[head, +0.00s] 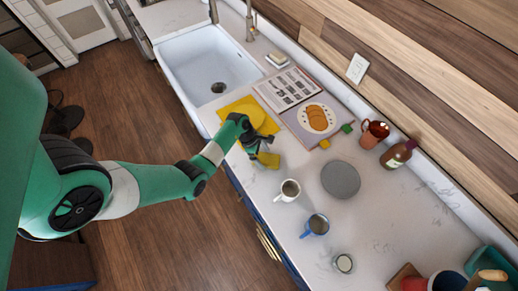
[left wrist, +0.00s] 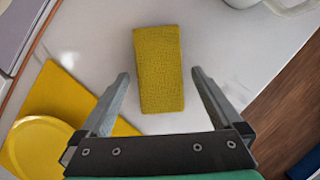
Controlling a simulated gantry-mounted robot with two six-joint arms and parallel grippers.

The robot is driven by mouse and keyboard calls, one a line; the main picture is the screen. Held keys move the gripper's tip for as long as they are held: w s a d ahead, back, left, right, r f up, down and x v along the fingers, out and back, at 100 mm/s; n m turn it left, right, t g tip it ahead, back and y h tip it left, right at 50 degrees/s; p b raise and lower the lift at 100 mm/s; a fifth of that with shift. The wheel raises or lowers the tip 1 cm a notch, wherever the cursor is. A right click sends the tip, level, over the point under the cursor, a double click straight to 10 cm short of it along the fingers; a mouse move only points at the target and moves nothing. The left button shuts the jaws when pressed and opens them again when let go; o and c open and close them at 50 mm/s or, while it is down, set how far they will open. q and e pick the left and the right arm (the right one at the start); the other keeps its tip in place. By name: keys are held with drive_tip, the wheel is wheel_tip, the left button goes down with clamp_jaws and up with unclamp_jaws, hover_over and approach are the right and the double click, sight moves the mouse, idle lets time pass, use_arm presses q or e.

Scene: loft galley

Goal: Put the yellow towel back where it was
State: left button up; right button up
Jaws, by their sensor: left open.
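A folded yellow towel (head: 268,160) lies on the pale countertop near its front edge, just below my left gripper in the head view. In the left wrist view the towel (left wrist: 158,62) is a textured yellow oblong straight ahead of the jaws. My left gripper (left wrist: 160,76) is open, with one finger on each side of the towel's line and a gap to both sides. In the head view the gripper (head: 257,147) partly hides the towel's upper end. I cannot tell the height between fingers and towel. My right gripper is not in view.
A yellow plate (left wrist: 38,146) lies on a yellow mat (left wrist: 62,92) beside the gripper. A white mug (head: 289,189), a blue mug (head: 315,226) and a grey round plate (head: 340,179) stand nearby. An open book (head: 290,88) lies behind; the sink (head: 206,68) is farther left.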

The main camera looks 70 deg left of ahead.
use_arm(q)
drive_tip(key=p+v, duration=0.2)
drive_tip(key=v, duration=0.9)
drive_tip(key=shift+p, duration=0.35)
